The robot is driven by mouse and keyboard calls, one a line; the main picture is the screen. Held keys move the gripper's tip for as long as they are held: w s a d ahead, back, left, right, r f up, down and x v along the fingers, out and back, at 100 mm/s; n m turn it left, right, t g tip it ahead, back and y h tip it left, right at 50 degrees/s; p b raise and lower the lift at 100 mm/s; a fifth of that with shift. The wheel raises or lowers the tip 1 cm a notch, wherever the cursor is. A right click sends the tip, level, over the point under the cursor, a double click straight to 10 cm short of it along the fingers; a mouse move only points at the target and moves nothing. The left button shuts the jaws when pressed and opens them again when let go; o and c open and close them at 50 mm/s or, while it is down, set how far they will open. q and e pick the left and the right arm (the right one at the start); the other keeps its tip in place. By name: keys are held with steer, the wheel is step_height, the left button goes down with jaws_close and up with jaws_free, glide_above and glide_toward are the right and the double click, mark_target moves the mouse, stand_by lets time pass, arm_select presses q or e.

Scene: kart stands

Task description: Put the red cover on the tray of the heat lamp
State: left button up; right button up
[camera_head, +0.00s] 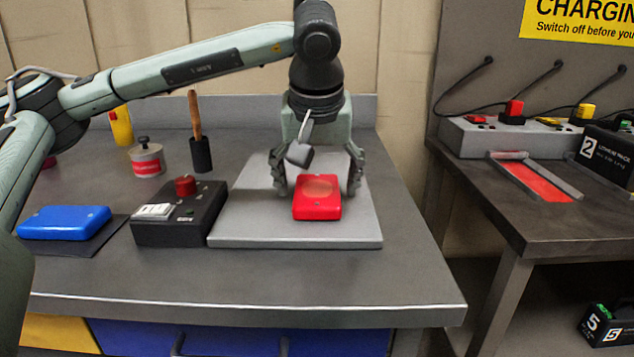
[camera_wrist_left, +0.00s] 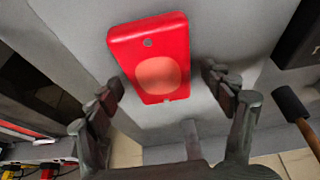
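The red cover (camera_head: 317,206) lies flat on the right part of the grey tray (camera_head: 250,230), with a lighter round patch on its top. It also shows in the left wrist view (camera_wrist_left: 178,38). My left gripper (camera_head: 318,183) is open just behind and above the cover, its fingers spread wider than the cover on either side. In the left wrist view my left gripper (camera_wrist_left: 165,88) has clear gaps between its fingertips and the cover. A black box (camera_head: 180,225) with a red knob stands beside the tray. My right gripper is not in view.
A blue cover (camera_head: 65,222) lies on a dark mat at the left. A second bench (camera_head: 500,205) with chargers is at the right, across a gap. The front bench strip is clear.

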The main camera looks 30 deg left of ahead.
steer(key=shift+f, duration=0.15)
arm_select(q)
steer(key=shift+r, duration=0.15)
steer(key=shift+v, duration=1.25)
steer(key=p+v, duration=0.1)
steer(key=v, duration=0.8)
steer(key=shift+r, duration=0.2)
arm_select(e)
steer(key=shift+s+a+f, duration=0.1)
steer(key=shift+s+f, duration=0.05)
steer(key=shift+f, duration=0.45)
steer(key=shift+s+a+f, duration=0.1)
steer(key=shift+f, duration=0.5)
